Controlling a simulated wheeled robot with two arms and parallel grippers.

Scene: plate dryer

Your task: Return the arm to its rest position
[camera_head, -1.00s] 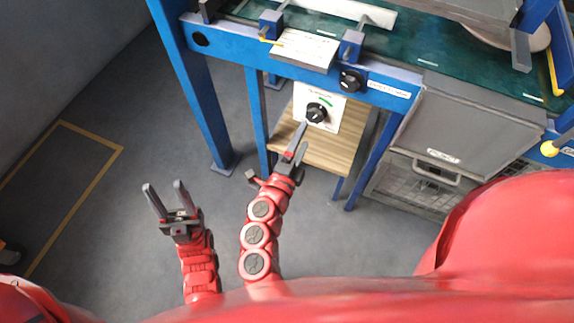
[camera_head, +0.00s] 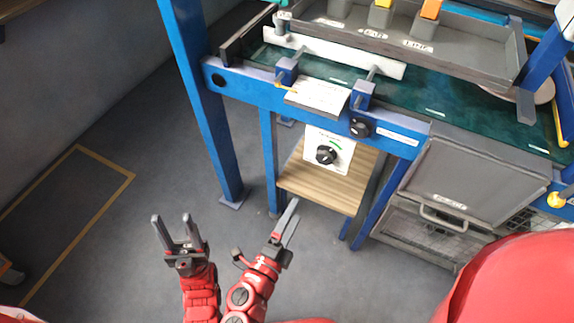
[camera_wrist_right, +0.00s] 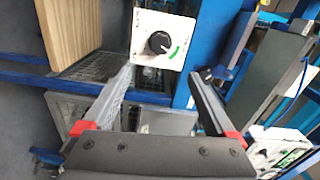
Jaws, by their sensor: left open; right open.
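My left gripper (camera_head: 172,232) is open and empty, pointing up over the floor at the lower left in the head view. My right gripper (camera_head: 287,222) is beside it to the right, below the wooden shelf, seen nearly edge-on. In the right wrist view, my right gripper (camera_wrist_right: 160,85) has its two fingers apart with nothing between them. Beyond the fingertips is a white panel with a black dial (camera_wrist_right: 160,42) and a green mark. The same dial (camera_head: 326,155) shows in the head view, apart from my gripper.
A blue-framed workbench (camera_head: 255,90) with a green top stands ahead. Under it are a wooden shelf (camera_head: 320,188) and a grey box (camera_head: 455,185) with a handle. A grey tray (camera_head: 470,50) is at the upper right.

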